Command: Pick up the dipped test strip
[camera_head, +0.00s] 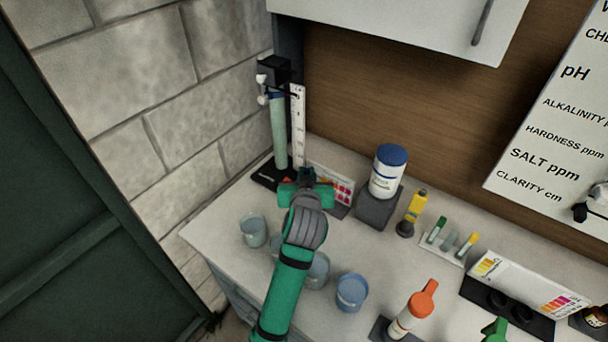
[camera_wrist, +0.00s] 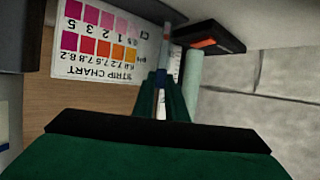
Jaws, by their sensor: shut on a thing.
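My gripper (camera_head: 306,178) is in front of the strip chart at the back left of the counter. In the wrist view its two green fingers (camera_wrist: 161,80) are close together, with a thin pale sliver between them. This looks like the test strip (camera_wrist: 161,100), mostly hidden by the fingers. In the head view the strip is hidden behind my gripper and wrist. The strip chart (camera_head: 343,189), with pink and orange colour squares, stands just right of my gripper and appears upside down in the wrist view (camera_wrist: 98,45).
A pale tube (camera_head: 278,130) and white ruler (camera_head: 299,125) stand on a black base behind my gripper. Several cups, including a blue cup (camera_head: 352,293), sit near my arm. A blue-lidded jar (camera_head: 388,175) is to the right. A wall cabinet (camera_head: 400,25) overhangs the back.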

